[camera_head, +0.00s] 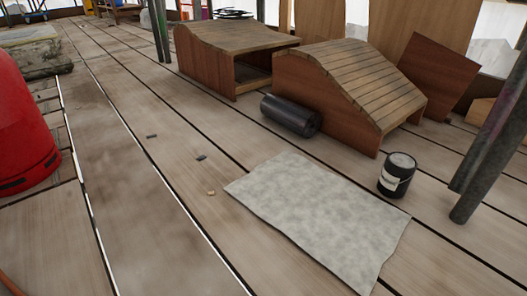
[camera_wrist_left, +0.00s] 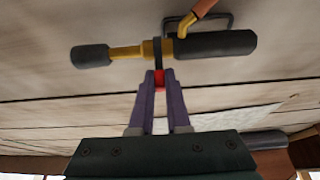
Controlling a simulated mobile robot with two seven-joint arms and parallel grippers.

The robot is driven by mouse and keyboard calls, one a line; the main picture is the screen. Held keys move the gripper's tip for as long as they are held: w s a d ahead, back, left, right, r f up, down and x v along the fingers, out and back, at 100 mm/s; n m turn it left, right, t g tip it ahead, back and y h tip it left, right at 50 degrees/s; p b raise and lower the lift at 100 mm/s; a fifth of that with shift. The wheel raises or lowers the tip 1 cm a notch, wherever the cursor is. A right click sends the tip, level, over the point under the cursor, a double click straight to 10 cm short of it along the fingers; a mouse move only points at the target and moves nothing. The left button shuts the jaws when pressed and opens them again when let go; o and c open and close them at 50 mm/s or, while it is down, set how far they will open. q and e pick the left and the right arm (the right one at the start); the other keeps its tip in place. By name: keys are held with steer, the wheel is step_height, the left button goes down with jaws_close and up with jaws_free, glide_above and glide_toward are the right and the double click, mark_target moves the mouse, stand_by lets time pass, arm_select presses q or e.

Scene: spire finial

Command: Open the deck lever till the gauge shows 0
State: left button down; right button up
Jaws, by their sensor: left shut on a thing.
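In the left wrist view a brass and black fitting (camera_wrist_left: 128,53) lies across the picture, with a black cylinder at each end. A short dark lever (camera_wrist_left: 157,54) with a red part joins its middle. My left gripper (camera_wrist_left: 159,78) has its purple fingers close together around the red part of the lever. How far the lever is turned cannot be told. No gauge shows in either view. My right gripper is in neither view, and the head view shows no gripper.
In the head view a red rounded object (camera_head: 22,130) stands at left. A grey sheet (camera_head: 315,205), a black roll (camera_head: 290,114), a dark can (camera_head: 397,175) and slatted wooden pieces (camera_head: 345,85) are on the plank deck. Small bits lie on the otherwise open planks at centre left.

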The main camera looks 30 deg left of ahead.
arm_select(q)
steer(key=shift+s+a+f+t+h+b, duration=0.2)
steer(key=shift+s+f+t+h+b, duration=0.15)
steer(key=shift+s+t+b, duration=0.35)
steer(key=t, duration=0.1)
steer(key=t+b, duration=0.1)
steer(key=t+h+b, duration=0.1)
steer(key=shift+s+a+f, duration=0.1)
steer(key=shift+s+a, duration=0.15)
steer(key=shift+s, duration=0.1)
steer(key=shift+s+a+t+h+b, duration=0.1)
steer(key=shift+s+t+h+b, duration=0.15)
steer(key=shift+t+b, duration=0.25)
steer(key=shift+s+a+t+h+b, duration=0.1)
steer(key=shift+s+t+h+b, duration=0.15)
steer(key=shift+t, duration=0.45)
steer(key=c, duration=0.9)
jaws_free()
